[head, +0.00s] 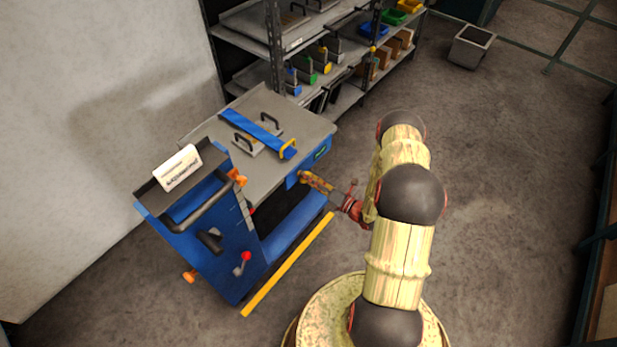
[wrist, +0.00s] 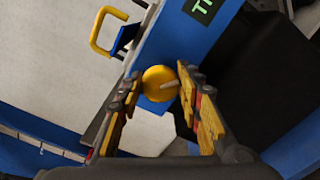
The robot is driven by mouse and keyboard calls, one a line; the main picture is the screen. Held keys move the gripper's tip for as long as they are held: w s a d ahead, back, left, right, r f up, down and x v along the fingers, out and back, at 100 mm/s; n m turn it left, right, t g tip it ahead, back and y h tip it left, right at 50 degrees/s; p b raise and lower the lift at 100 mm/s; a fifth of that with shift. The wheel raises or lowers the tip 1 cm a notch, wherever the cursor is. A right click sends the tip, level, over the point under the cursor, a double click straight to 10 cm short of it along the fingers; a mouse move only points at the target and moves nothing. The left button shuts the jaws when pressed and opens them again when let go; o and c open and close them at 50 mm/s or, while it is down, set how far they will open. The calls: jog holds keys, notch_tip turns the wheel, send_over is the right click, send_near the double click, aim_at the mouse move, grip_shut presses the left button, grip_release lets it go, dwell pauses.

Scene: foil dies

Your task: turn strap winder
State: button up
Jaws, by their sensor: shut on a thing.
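The strap winder (wrist: 155,80) is a round yellow knob with a small pale peg, on the blue side of the cart in the wrist view. My gripper (wrist: 160,95) has one finger on each side of it and is shut on it. In the head view my gripper (head: 304,178) reaches the cart's right edge from the right, and its fingers largely hide the winder. A blue strap (head: 252,128) runs across a grey die block with dark handles on the cart top. A yellow handle (head: 288,149) stands at the strap's near end; it also shows in the wrist view (wrist: 97,32).
The blue cart (head: 225,255) has a grey top, a dark push bar (head: 200,205), a red-knobbed lever (head: 245,257) and a white label sign. A metal shelf (head: 278,45) with bins stands behind. A grey box (head: 471,47) is on the floor. The floor at right is clear.

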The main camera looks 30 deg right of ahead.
dwell(0.3)
jog(key=o, duration=1.1)
jog(key=shift+o, duration=0.2)
jog(key=v, duration=1.2)
